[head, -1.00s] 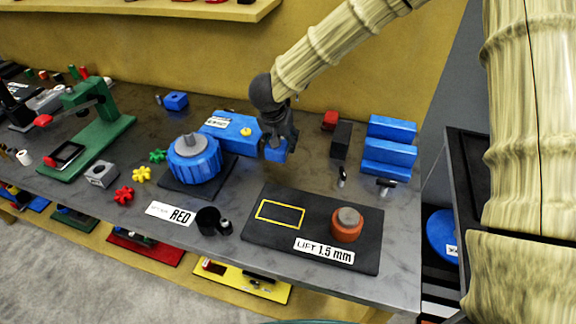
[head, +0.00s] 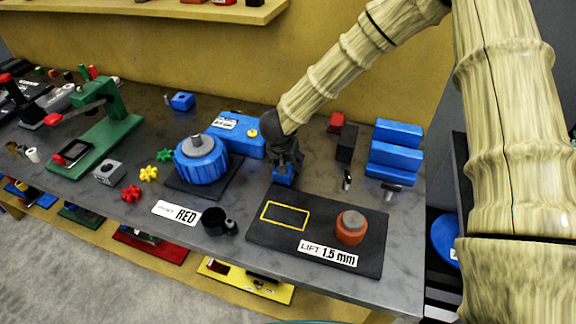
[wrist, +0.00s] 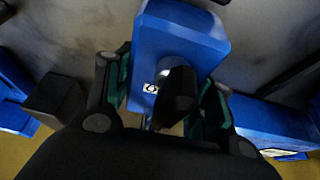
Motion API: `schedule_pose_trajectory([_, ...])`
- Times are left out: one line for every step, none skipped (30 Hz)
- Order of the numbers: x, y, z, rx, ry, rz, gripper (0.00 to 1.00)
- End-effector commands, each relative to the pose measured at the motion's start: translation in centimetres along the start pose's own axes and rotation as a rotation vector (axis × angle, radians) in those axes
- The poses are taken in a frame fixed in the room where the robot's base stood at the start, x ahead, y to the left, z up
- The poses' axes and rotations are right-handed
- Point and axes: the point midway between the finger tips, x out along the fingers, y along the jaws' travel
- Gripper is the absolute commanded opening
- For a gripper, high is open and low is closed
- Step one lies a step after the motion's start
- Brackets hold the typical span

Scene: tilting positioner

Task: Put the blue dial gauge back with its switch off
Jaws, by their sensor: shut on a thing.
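My gripper (head: 286,163) is shut on a blue block-shaped thing, which I take for the blue dial gauge (head: 284,179). It is held above the bench, near the back edge of the dark mat (head: 372,225). The wrist view shows the gauge's blue body (wrist: 178,32) between the fingers, with a black knob or lever (wrist: 176,92) and a small white mark beside it. I cannot tell the switch's setting, and the dial face is hidden. A yellow rectangle outline (head: 285,204) on the mat is empty.
On the mat stands an orange cylinder (head: 350,232) with a grey top, behind a "LIFT 1.5 mm" label (head: 328,252). A blue positioner (head: 203,165) is at left. A black cup (head: 216,222) stands near the front. Blue stepped blocks (head: 394,152) stand at right.

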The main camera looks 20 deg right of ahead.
Motion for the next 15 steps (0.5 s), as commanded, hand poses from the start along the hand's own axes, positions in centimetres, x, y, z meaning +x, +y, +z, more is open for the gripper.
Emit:
schedule_pose_trajectory([0.4, 0.0, 0.2, 0.001, 0.0, 0.0, 0.0])
schedule_pose_trajectory([0.7, 0.0, 0.3, 0.0, 0.0, 0.0, 0.0])
schedule_pose_trajectory([1.0, -0.1, 0.3, 0.0, 0.001, -0.001, 0.0])
schedule_pose_trajectory([1.1, -0.1, 0.4, 0.0, 0.001, -0.001, 0.0])
schedule_pose_trajectory([1.2, -0.1, 0.5, 0.0, 0.001, -0.001, 0.0])
schedule_pose_trajectory([1.3, -0.1, 0.5, 0.0, 0.001, -0.002, 0.0])
schedule_pose_trajectory([1.4, -0.1, 0.5, 0.001, 0.002, -0.002, 0.0])
schedule_pose_trajectory([1.4, -0.1, 0.5, 0.001, 0.002, -0.002, 0.0])
schedule_pose_trajectory([1.4, -0.1, 0.5, 0.0, 0.002, -0.002, 0.0])
schedule_pose_trajectory([1.4, -0.1, 0.5, 0.0, 0.002, -0.002, 0.0])
schedule_pose_trajectory([1.4, -0.1, 0.5, 0.0, 0.002, -0.002, 0.0])
schedule_pose_trajectory([1.4, -0.1, 0.5, 0.0, 0.002, -0.002, 0.0])
schedule_pose_trajectory([1.4, -0.1, 0.5, 0.0, 0.002, -0.002, 0.0])
schedule_pose_trajectory([1.4, -0.1, 0.5, 0.0, 0.002, -0.002, 0.0])
schedule_pose_trajectory([1.4, -0.1, 0.5, 0.0, 0.002, -0.002, 0.0])
